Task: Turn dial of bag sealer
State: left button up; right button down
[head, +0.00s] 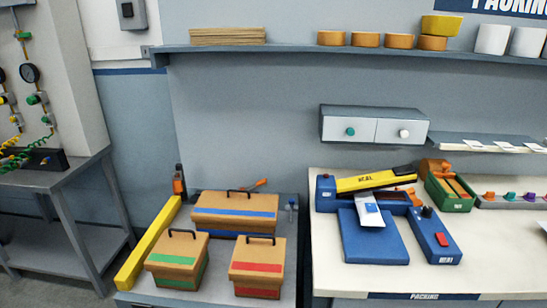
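The bag sealer sits on the white-topped packing table at the right. It has a yellow sealing arm (375,180) with dark lettering and a blue body behind a flat blue plate (372,245). To the right of the plate is a long blue control box (430,229). A small dark dial (427,212) stands near its far end, and a red switch (441,239) is near its front end. The dial's setting is too small to read. A white bag (369,212) lies across the body and plate below the arm. Neither of my grippers is in view.
A green bin (441,194) with a tape dispenser stands right of the sealer, beside a rack of coloured knobs (518,200). The tabletop (500,255) right of the control box is clear. Cardboard boxes with handles (257,266) stand on the left bench. A two-drawer unit (374,128) hangs above.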

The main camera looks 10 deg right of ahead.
aim_at(426, 211)
jog(key=z, duration=1.4)
jog(key=l+u, duration=0.1)
jog(key=u, duration=0.7)
jog(key=i+l+u, duration=0.1)
jog(key=l+u, duration=1.05)
jog(key=l, duration=0.5)
jog(key=k, duration=0.05)
